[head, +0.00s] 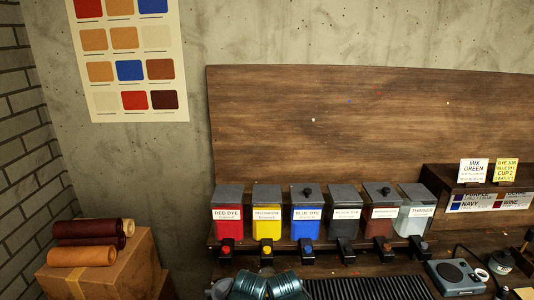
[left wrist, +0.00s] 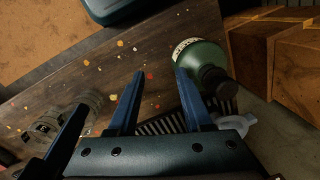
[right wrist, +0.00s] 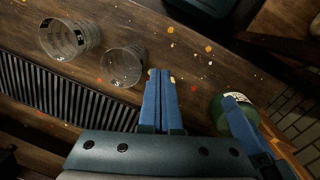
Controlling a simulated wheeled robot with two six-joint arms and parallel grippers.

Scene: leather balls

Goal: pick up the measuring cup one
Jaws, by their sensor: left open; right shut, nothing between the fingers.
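Two clear measuring cups with dark printed markings stand on the paint-spotted wooden bench in the right wrist view, one further left (right wrist: 70,38) and one nearer my fingers (right wrist: 124,66). I cannot read which is cup one. Clear cups (left wrist: 72,108) also show at the left of the left wrist view, partly overlapping. My right gripper (right wrist: 164,72) is shut and empty, just right of the nearer cup in its view and apart from it. My left gripper (left wrist: 159,73) is open and empty, with a green bottle (left wrist: 206,60) beyond its right finger. Neither gripper is discernible in the head view.
A slatted black grate (right wrist: 60,88) runs along the bench beside the cups. Labelled dye dispensers (head: 306,215) line the back, with a scale (head: 456,276) at right. Leather rolls (head: 82,256) lie on a box (head: 118,268) at left. Spotted bench between cups and bottle looks clear.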

